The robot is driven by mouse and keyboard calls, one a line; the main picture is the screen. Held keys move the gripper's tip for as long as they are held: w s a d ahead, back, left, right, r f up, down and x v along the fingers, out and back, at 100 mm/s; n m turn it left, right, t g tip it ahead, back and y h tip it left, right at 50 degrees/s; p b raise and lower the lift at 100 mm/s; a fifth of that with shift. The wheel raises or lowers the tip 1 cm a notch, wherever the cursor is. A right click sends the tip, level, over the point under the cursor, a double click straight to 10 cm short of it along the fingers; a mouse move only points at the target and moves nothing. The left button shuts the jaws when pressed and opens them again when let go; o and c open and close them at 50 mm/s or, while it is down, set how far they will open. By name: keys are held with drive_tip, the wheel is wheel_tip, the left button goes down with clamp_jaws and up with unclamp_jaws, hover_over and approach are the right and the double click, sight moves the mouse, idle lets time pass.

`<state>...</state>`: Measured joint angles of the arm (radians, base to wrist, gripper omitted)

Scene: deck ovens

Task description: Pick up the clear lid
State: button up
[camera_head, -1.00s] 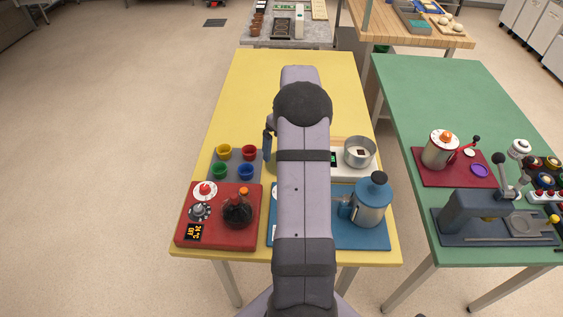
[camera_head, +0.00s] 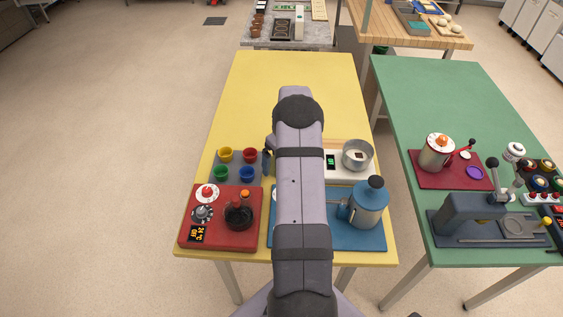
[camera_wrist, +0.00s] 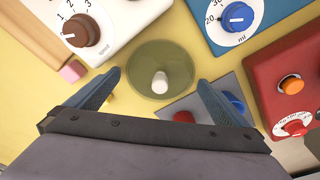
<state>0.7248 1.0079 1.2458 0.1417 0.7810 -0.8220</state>
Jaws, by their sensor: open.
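The clear lid (camera_wrist: 136,67) is a see-through round disc with a pale upright knob (camera_wrist: 160,82) at its middle. It lies on the yellow table in the wrist view. My gripper (camera_wrist: 158,79) is open, with one blue finger left of the knob and the other right of it, both apart from the knob. Nothing is held. How high the fingers are above the lid is hard to tell. In the head view my arm hides the lid, and only part of a blue finger shows beside the red cup.
A grey mat (camera_wrist: 191,101) with coloured cups lies close to the right finger. A white device with a brown knob (camera_wrist: 80,30), a pink block (camera_wrist: 72,71), a blue base (camera_wrist: 207,40) and a red unit (camera_wrist: 270,68) surround the lid. The table's far part (camera_head: 260,85) is clear.

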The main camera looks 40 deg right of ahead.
drive_tip(key=shift+f, duration=0.15)
drive_tip(key=c, duration=0.8)
wheel_tip(320, 180, up, 10)
drive_tip(key=b, duration=0.3)
drive_tip(key=shift+s+d+r, duration=0.15)
drive_tip(key=shift+d+r, duration=0.05)
drive_tip(key=shift+r, duration=0.05)
drive_tip(key=s+d+r+m+p, duration=0.3)
drive_tip(key=s+d+m+p, duration=0.2)
drive_tip(key=s+d, duration=0.3)
drive_tip(key=s+d+r+m+h+p, duration=0.1)
drive_tip(key=s+d+r+m+p, duration=0.3)
drive_tip(key=s+d, duration=0.5)
drive_tip(key=s+m+p, duration=0.1)
drive_tip(key=m+p, duration=0.1)
drive_tip(key=m, duration=0.1)
drive_tip(key=shift+g+h, duration=0.3)
drive_tip(key=shift+g, duration=0.1)
